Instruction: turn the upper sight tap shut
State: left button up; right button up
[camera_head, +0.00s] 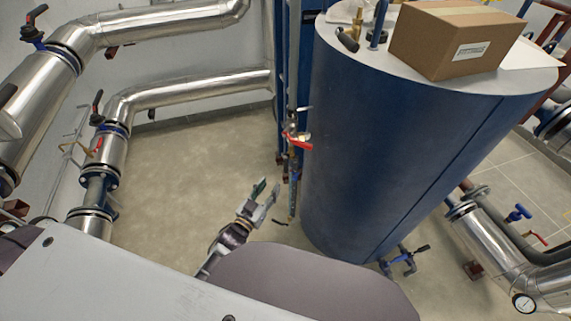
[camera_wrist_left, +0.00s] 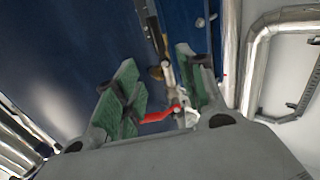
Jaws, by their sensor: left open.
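A tap with a red lever (camera_head: 298,140) sits on the thin vertical sight pipe (camera_head: 292,80) beside the blue tank. My left gripper (camera_head: 265,192) is below and left of this tap in the head view, open and empty, with green pads. In the left wrist view, a red lever (camera_wrist_left: 160,115) and its metal tap body (camera_wrist_left: 186,117) show between the spread fingers of my left gripper (camera_wrist_left: 156,58). The lever points left there. I cannot tell any contact. My right gripper is not in view.
The large blue tank (camera_head: 375,140) stands close to the right of the sight pipe, with a cardboard box (camera_head: 455,38) on top. Silver pipes (camera_head: 190,92) run along the left wall. Bare floor (camera_head: 180,180) lies left of my left gripper.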

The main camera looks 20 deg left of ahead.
aim_at(285, 165)
pick_arm(q)
jog(key=shift+w+d+b, duration=0.1)
jog(key=shift+w+d, duration=0.15)
jog(key=shift+w, duration=1)
jog(key=shift+w+d+b, duration=0.1)
jog(key=shift+w+d, duration=0.15)
jog(key=shift+w, duration=1.05)
jog(key=shift+w+d+b, duration=0.1)
jog(key=shift+w+d, duration=0.15)
jog(key=shift+w, duration=1)
jog(key=shift+w+d+b, duration=0.15)
jog(key=shift+w+d, duration=0.1)
jog(key=shift+w, duration=1.1)
jog(key=shift+w+d+b, duration=0.15)
jog(key=shift+w+d, duration=0.1)
jog(key=shift+w, duration=1.05)
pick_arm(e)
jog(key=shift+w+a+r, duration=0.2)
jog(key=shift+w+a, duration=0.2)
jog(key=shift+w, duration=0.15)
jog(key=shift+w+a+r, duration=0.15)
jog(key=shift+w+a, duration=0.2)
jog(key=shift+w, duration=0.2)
pick_arm(q)
grip_shut()
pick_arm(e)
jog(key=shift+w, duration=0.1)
